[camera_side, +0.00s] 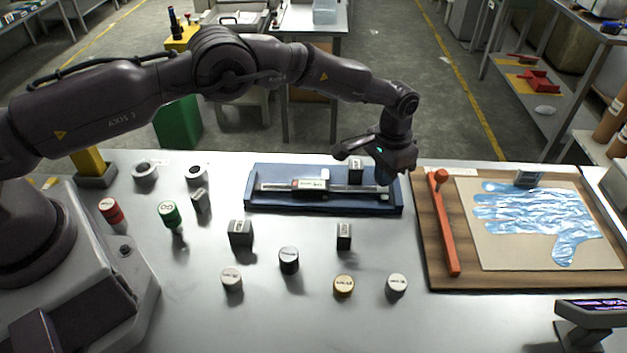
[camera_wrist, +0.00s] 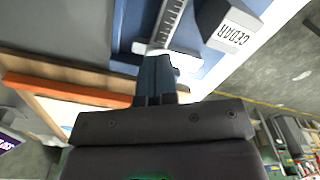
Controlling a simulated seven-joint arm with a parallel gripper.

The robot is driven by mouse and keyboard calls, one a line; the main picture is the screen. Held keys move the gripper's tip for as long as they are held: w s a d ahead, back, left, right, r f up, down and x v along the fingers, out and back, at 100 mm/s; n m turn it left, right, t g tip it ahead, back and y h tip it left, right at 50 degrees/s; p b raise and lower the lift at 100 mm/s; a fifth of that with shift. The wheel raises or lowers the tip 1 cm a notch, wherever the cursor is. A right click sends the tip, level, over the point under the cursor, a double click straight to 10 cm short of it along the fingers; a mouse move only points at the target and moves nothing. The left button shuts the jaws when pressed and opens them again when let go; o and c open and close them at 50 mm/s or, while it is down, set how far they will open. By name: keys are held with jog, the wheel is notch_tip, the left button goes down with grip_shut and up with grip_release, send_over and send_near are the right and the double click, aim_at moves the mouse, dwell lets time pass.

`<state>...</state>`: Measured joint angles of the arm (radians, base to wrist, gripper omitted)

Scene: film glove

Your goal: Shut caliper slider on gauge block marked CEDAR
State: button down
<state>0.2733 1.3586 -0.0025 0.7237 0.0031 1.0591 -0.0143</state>
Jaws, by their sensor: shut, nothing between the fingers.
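The caliper (camera_side: 310,184) lies in a blue tray (camera_side: 325,208), its display slider left of the middle of the beam. The gauge block marked CEDAR (camera_wrist: 228,28) is a dark block with a white label, beside the beam (camera_wrist: 168,22) in the wrist view. In the side view a labelled block (camera_side: 355,168), apparently the same one, stands at the tray's back right. My gripper (camera_wrist: 155,78) is shut and empty, fingers pointing down by the beam's right end. It hangs over the tray's right end in the side view (camera_side: 384,178). Contact with the beam cannot be told.
A wooden board (camera_side: 434,275) with an orange bar (camera_side: 446,225) and a shiny blue glove shape (camera_side: 535,215) lies right of the tray. Several small blocks and cylinders, such as a dark block (camera_side: 240,233), stand in front and left. A small display stand (camera_side: 590,315) is front right.

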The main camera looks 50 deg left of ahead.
notch_tip(320, 180, up, 8)
dwell(0.9)
jog(key=shift+s+a+f+g, duration=0.25)
jog(key=shift+s+f+g, duration=0.05)
jog(key=shift+s+f, duration=0.8)
jog(key=s+a+r+n+t, duration=0.1)
jog(key=s+a+r, duration=0.4)
jog(key=s+r, duration=0.35)
jog(key=s+a+r, duration=0.4)
jog(key=s+r, duration=0.4)
jog(key=r, duration=0.2)
jog(key=s+a+r+n+t, duration=0.1)
jog(key=s+a+r+t, duration=0.1)
jog(key=s, duration=0.6)
jog(key=s+a+r+n+t, duration=0.1)
jog(key=s+a+r+t, duration=0.2)
jog(key=s, duration=0.6)
notch_tip(320, 180, up, 3)
jog(key=shift+a+f, duration=0.2)
jog(key=shift+a, duration=0.3)
jog(key=c, duration=1.8)
grip_release()
jog(key=shift+c, duration=0.2)
